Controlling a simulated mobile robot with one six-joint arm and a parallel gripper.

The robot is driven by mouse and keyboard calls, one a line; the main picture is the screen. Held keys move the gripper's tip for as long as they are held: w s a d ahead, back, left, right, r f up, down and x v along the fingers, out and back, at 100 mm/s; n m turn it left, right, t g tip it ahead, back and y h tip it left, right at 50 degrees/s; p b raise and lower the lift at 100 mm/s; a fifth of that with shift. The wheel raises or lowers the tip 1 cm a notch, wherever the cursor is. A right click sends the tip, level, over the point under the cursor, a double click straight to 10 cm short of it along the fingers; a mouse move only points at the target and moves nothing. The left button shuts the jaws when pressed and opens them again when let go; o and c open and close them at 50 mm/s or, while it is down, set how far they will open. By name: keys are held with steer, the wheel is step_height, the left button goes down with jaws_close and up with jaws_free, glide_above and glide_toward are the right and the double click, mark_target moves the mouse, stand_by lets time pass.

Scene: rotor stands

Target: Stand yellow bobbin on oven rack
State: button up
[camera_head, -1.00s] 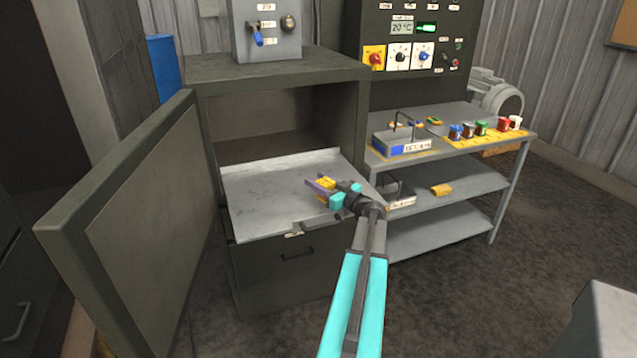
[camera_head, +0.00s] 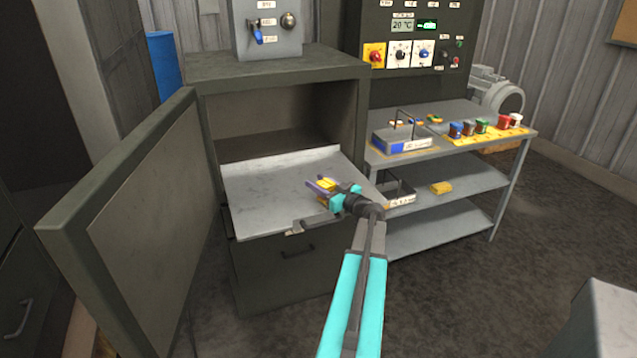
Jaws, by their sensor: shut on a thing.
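My gripper (camera_head: 325,188) is shut on the yellow bobbin (camera_head: 325,184), which shows as a small yellow patch between the fingers. The fingers hide part of it, and its tilt is hard to tell. The oven rack (camera_head: 265,190) is a pale grey sheet that sticks out of the open oven (camera_head: 270,125). The gripper and bobbin are over the right part of the rack, toward its front. I cannot tell whether the bobbin touches the rack. The rack's visible surface is otherwise bare.
The oven door (camera_head: 150,220) stands open at the left. A grey shelf unit (camera_head: 450,150) at the right holds a handled tray (camera_head: 402,140) and several coloured bobbins (camera_head: 482,127). A yellow block (camera_head: 440,188) lies on its middle shelf. The rack's left side is clear.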

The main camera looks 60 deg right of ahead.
mark_target(331, 187)
steer(key=o, duration=1.4)
steer(key=shift+r, duration=0.1)
steer(key=shift+r, duration=0.4)
steer(key=shift+s+a+r+b, duration=0.1)
steer(key=shift+s+b, duration=0.25)
steer(key=b+v, duration=0.1)
steer(key=v, duration=1)
steer(key=shift+s, duration=0.15)
steer(key=shift+s, duration=0.15)
